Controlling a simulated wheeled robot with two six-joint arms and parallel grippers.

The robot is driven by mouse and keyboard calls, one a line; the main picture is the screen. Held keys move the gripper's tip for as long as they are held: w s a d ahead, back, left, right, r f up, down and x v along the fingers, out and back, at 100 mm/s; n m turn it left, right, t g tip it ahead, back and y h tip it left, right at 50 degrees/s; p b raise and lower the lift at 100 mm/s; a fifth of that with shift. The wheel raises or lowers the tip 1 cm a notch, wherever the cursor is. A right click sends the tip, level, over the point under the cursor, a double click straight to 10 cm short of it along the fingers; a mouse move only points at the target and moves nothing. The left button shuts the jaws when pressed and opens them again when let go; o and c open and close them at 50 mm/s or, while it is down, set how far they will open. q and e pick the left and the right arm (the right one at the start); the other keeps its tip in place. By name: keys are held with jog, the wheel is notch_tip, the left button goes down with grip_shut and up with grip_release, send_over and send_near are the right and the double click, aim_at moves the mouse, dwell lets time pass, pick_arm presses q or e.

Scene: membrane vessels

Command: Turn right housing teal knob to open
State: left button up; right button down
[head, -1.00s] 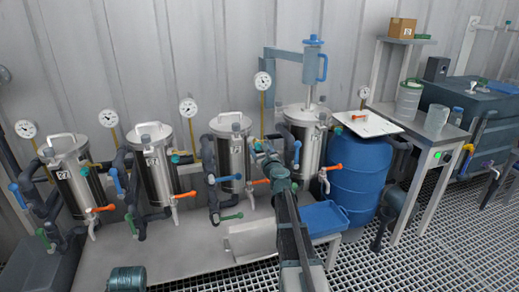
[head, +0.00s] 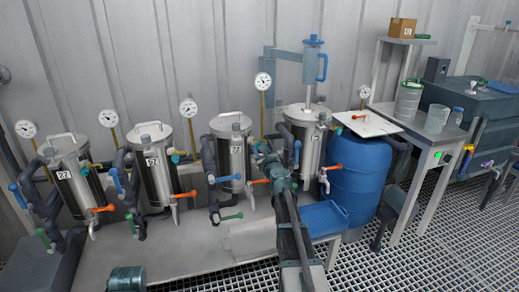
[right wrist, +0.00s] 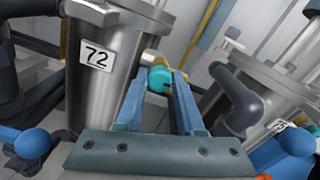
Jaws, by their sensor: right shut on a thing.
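A teal knob (right wrist: 159,78) sits on the right side of a steel housing marked 72 (right wrist: 98,85) in the right wrist view. My right gripper (right wrist: 165,80) has its two blue-grey fingers on either side of the knob and is shut on it. In the head view the same housing (head: 232,155) stands third from the left. My right gripper (head: 261,150) reaches its upper right side and mostly covers the knob there. The knob's exact angle is hard to read. My left gripper is in neither view.
Another steel housing (head: 304,140) stands close to the right of my arm, with a blue-handled pipe between. An orange handle (head: 258,182) sits just below my gripper.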

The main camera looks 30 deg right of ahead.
jog(key=n, duration=2.2)
jog(key=shift+a+f+n, duration=0.1)
jog(key=shift+f+n, duration=0.1)
jog(key=shift+n, duration=0.1)
dwell(0.4)
jog(key=c, duration=0.5)
grip_release()
jog(key=shift+s, duration=0.15)
jog(key=v, duration=1.3)
jog(key=shift+s+a, duration=0.15)
jog(key=shift+s, duration=0.1)
